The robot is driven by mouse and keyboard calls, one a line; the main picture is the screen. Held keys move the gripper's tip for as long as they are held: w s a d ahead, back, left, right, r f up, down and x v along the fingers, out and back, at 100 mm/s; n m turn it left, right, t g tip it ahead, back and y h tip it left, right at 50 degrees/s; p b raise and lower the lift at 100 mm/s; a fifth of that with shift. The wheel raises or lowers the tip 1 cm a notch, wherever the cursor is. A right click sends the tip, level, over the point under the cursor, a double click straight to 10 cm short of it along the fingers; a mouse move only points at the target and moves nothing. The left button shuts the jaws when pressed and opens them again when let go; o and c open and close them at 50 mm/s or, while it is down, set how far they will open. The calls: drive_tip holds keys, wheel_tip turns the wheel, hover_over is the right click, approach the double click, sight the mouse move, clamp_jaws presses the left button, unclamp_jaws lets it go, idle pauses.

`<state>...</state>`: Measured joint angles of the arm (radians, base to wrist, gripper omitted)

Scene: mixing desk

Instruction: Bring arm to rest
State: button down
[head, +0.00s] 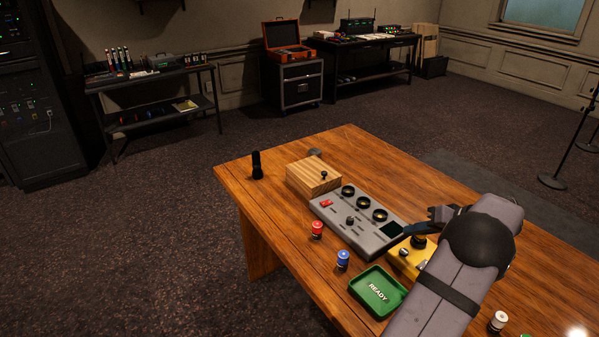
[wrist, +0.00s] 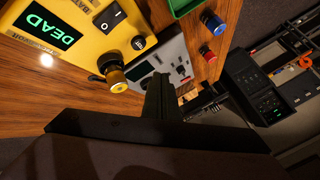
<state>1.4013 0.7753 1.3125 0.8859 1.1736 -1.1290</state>
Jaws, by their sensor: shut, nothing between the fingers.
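My gripper (head: 412,230) reaches over the wooden table from the right in the head view, with its tip by the right end of the grey mixing panel (head: 342,236). In the wrist view my gripper (wrist: 160,88) shows as a dark narrow shape, its fingers together and empty. The yellow box (head: 401,262) is partly hidden under my arm. In the wrist view the yellow box (wrist: 78,62) has a lit screen reading DEAD, a black rocker switch and a knob. I cannot tell the height of the fingers above the panel.
A green tray (head: 361,289) marked READY lies at the table's front edge. A red can (head: 317,230) and blue can (head: 343,261) stand near it. A wooden block (head: 313,177) and black cylinder (head: 257,166) are at the far left. A white can (head: 498,321) stands right of my arm.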

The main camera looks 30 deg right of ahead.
drive_tip(key=w+a+n+g+y+p, duration=0.1)
drive_tip(key=w+a+g, duration=0.3)
drive_tip(key=a, duration=0.9)
drive_tip(key=w+a+n+g+y, duration=0.15)
drive_tip(key=w+a, duration=0.35)
drive_tip(key=a, duration=0.8)
drive_tip(key=s+a+f+n+g+h+p, duration=0.1)
drive_tip(key=s+a+n, duration=0.1)
drive_tip(key=s+a, duration=0.45)
drive_tip(key=s+a+f+n+g+h, duration=0.1)
drive_tip(key=s+a+n, duration=0.15)
drive_tip(key=a, duration=0.65)
drive_tip(key=s+a+f+n+g+h+p, duration=0.1)
drive_tip(key=s+a+g+h, duration=0.1)
drive_tip(key=s+a, duration=0.4)
wheel_tip(320, 180, down, 7)
drive_tip(key=w+a+b, duration=0.1)
drive_tip(key=b, duration=0.7)
drive_tip(key=shift+w+a, duration=0.15)
drive_tip(key=shift+w, duration=0.1)
drive_tip(key=shift+r+y, duration=0.15)
drive_tip(key=shift+y, duration=0.1)
